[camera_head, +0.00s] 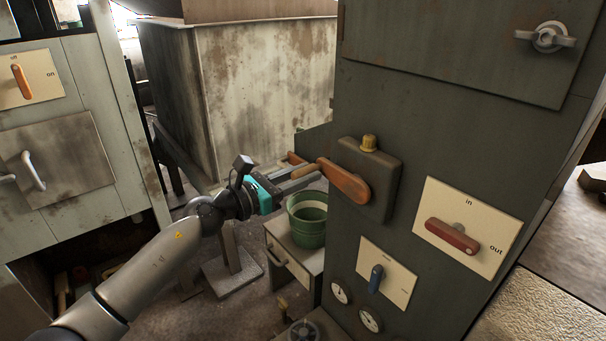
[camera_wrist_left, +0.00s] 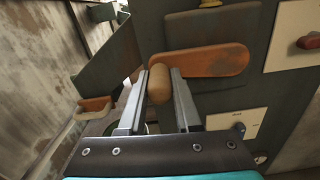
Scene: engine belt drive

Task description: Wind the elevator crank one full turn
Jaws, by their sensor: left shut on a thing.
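The elevator crank has an orange, worn arm (camera_head: 346,182) on a dark gearbox (camera_head: 379,178) with a brass-coloured cap, fixed to the grey-green cabinet. The crank arm points left and slightly up from its hub. Its wooden handle (camera_wrist_left: 160,84) sticks out toward my left gripper. My left gripper (camera_head: 303,178) is shut on this handle, with one finger on each side of it. The crank arm also shows in the left wrist view (camera_wrist_left: 205,62), just beyond the fingertips. My right gripper is not in view.
A green bucket (camera_head: 307,226) stands on a small drawer cabinet (camera_head: 290,255) below my left gripper. A red in/out lever (camera_head: 452,236), a blue lever (camera_head: 376,278) and gauges are on the cabinet face. A large stained tank (camera_head: 250,90) stands behind.

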